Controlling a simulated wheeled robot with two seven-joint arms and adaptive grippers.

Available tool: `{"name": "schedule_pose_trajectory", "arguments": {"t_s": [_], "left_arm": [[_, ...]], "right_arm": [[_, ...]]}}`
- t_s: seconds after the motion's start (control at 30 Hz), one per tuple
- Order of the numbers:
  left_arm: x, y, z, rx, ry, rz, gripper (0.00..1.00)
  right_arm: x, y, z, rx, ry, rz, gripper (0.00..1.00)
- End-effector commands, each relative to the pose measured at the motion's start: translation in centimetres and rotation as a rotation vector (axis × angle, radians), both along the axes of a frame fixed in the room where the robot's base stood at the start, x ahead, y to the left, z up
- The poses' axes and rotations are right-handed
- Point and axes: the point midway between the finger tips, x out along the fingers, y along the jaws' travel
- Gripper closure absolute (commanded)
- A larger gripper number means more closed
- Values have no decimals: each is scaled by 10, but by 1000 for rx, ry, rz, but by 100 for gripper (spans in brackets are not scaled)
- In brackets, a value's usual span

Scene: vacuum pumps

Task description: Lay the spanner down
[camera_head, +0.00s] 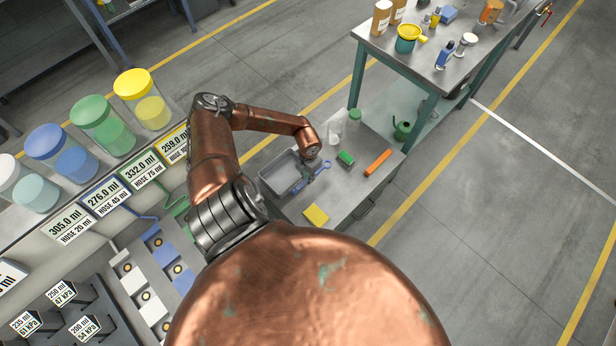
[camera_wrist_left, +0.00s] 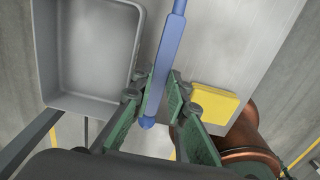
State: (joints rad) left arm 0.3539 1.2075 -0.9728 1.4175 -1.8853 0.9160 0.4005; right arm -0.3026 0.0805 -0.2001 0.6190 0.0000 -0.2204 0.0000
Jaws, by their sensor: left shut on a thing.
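A blue spanner (camera_head: 312,180) shows at the small metal bench beside the grey tray. In the left wrist view the spanner (camera_wrist_left: 168,50) runs lengthwise from the top edge down between the green fingers. My left gripper (camera_head: 311,167) is over the bench at the tray's right side. In the left wrist view the left gripper (camera_wrist_left: 160,92) is shut on the spanner. I cannot tell whether the spanner touches the bench top. My right gripper is not in view.
The open grey tray (camera_wrist_left: 82,103) lies left of the spanner and looks empty. A yellow sponge (camera_head: 316,215), a green item (camera_head: 346,158) and an orange bar (camera_head: 378,162) lie on the bench (camera_head: 342,187). Clear bench top lies between them. A taller table (camera_head: 420,62) stands behind.

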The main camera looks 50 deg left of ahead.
Motion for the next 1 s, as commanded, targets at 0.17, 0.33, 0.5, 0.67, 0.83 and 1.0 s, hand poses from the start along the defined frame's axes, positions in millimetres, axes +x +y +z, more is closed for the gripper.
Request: {"name": "schedule_pose_trajectory", "arguments": {"t_s": [0.17,0.33,0.5,0.67,0.83,1.0], "left_arm": [[1,0,6,-10,-5,1,100],[1,-1,-10,-10,-3,-1,100],[1,-1,-26,-10,-2,-2,100],[1,-1,-41,-11,-2,-2,100],[1,0,-56,-10,-3,-1,100],[1,-1,-62,-11,-4,-1,100]], "right_arm": [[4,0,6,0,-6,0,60],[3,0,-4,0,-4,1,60],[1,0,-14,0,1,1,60],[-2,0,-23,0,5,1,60],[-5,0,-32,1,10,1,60],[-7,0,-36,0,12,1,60]]}}
